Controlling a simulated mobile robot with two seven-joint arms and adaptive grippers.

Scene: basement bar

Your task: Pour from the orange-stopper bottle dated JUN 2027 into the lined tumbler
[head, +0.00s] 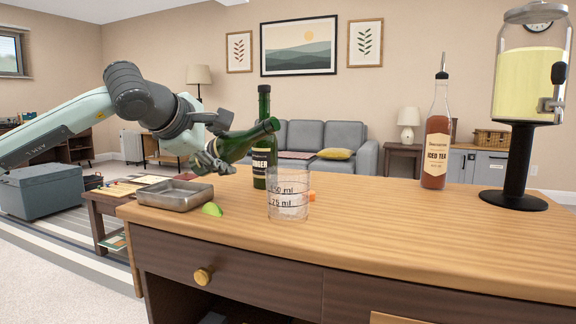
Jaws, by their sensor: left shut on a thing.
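My left gripper (212,157) is shut on a green bottle (240,146), held above the counter. The bottle is tilted far over, its neck pointing right and slightly up. Its mouth is above and left of the lined tumbler, and I see no liquid stream. No date is readable on it. The clear lined tumbler (288,207) stands upright on the counter with black measuring lines and looks empty. A second green bottle (264,103) stands upright behind the held one, with a dark label reading partly "INGER". A small orange piece (312,196) shows behind the tumbler's right side. My right gripper is not in view.
A metal tray (176,203) and a lime wedge (212,209) lie left of the tumbler on the wooden counter (400,227). An iced tea bottle (437,135) and a drink dispenser (527,85) stand to the right. The counter's middle right is clear.

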